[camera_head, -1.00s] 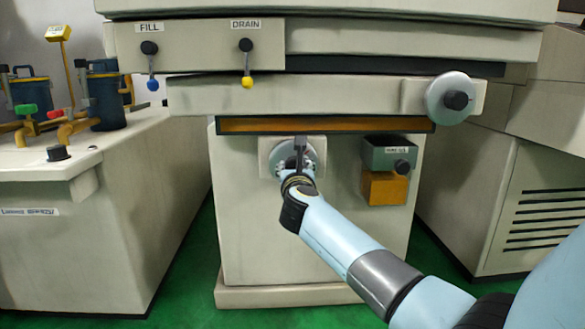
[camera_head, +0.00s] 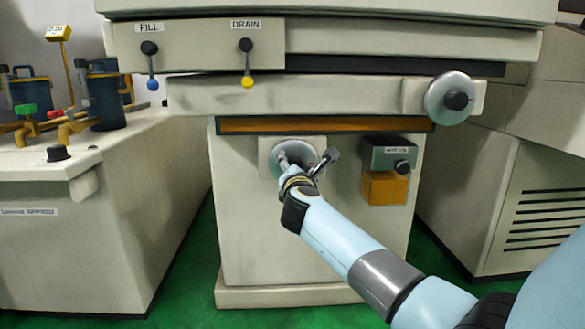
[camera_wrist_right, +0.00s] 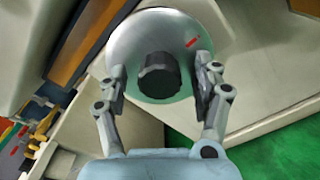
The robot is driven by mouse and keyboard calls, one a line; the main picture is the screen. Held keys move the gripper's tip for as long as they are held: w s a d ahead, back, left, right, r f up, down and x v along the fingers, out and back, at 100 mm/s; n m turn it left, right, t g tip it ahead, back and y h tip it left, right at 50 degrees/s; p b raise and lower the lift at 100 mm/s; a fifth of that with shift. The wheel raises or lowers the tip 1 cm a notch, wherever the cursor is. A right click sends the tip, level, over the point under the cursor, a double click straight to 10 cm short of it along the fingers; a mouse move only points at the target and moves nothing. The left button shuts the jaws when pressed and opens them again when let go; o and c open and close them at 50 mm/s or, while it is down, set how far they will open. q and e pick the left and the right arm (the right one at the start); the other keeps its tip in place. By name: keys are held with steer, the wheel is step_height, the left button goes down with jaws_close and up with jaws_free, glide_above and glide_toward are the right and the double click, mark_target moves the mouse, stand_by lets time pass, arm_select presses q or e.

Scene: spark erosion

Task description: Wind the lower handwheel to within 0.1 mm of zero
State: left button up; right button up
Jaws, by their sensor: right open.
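The lower handwheel (camera_head: 303,150) is a pale grey disc on the front of the machine's pedestal, partly hidden by my right gripper. In the right wrist view the handwheel (camera_wrist_right: 128,42) shows a dark central hub and a red mark near its upper right. My right gripper (camera_head: 306,163) is in front of the wheel. Its fingers are spread to either side of the hub in the wrist view (camera_wrist_right: 163,80), overlapping the disc's lower sides; I cannot tell whether they touch the rim. A small box with a display (camera_head: 398,150) sits right of the wheel; its reading is illegible. My left gripper is not in view.
A larger handwheel (camera_head: 450,98) sits higher on the right. FILL (camera_head: 151,65) and DRAIN (camera_head: 246,62) levers are at upper left. An orange block (camera_head: 384,188) is below the display box. A side bench (camera_head: 90,200) stands at left. Green floor is clear around the pedestal.

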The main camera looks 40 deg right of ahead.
steer(key=p+v, duration=0.1)
steer(key=v, duration=0.9)
steer(key=shift+s+p, duration=0.35)
steer(key=shift+p, duration=0.05)
stand_by(0.3)
steer(key=shift+a, duration=0.15)
